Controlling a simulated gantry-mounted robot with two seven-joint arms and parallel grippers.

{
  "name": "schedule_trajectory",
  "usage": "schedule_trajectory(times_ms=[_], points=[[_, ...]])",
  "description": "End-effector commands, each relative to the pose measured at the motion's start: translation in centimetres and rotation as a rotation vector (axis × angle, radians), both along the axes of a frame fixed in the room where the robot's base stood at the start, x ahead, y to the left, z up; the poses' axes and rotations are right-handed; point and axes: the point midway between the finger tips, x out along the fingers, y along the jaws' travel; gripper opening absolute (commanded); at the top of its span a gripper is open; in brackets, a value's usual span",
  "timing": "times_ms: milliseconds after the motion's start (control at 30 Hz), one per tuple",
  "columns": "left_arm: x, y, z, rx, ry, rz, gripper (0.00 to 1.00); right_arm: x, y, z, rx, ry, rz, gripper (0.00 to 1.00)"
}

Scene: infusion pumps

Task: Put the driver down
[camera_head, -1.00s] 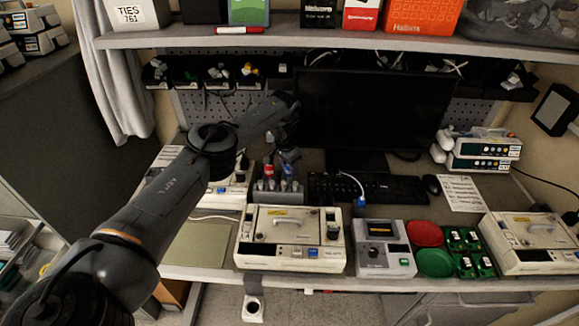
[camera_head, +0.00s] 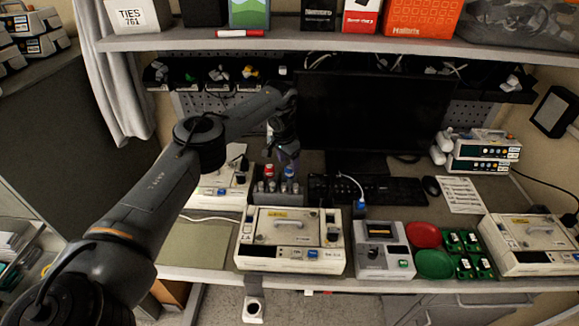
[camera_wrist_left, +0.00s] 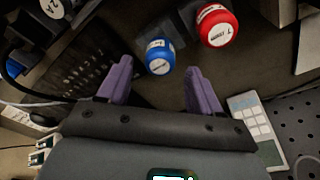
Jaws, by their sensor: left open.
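The drivers, one with a red cap (camera_head: 269,170) and one with a blue cap (camera_head: 289,171), stand upright in a small grey holder (camera_head: 276,194) behind the middle pump. In the left wrist view the blue cap (camera_wrist_left: 160,57) lies between and just beyond my open purple fingertips, and the red cap (camera_wrist_left: 216,25) is beyond the right finger. My left gripper (camera_head: 285,154) is above and behind the holder, open and holding nothing. A gap shows between the fingers and the blue cap. My right gripper is not in view.
A white pump (camera_head: 290,240) stands in front of the holder, with a grey tester (camera_head: 384,248) to its right. Red (camera_head: 423,234) and green (camera_head: 434,263) dishes and green boards (camera_head: 466,254) lie further right. The keyboard (camera_head: 372,189) and monitor (camera_head: 348,115) are behind. A bare mat (camera_head: 195,245) lies left.

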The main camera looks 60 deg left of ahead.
Motion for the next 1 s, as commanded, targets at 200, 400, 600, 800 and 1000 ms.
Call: schedule_trajectory(times_ms=[200,400,600,800,1000], points=[[-0.6,-0.1,4.5,0.001,-0.003,-0.001,0.65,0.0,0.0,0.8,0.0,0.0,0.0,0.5],[-1.0,-0.2,7.5,0.003,-0.001,-0.003,0.65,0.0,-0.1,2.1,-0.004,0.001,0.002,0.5],[-1.2,-0.2,8.3,0.001,0.0,-0.002,0.65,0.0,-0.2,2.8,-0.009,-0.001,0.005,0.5],[-1.3,-0.2,8.3,0.001,0.0,-0.001,0.65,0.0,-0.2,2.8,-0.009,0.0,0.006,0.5],[-1.2,-0.2,8.3,0.001,0.0,-0.001,0.65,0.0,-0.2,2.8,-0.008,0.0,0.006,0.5]])
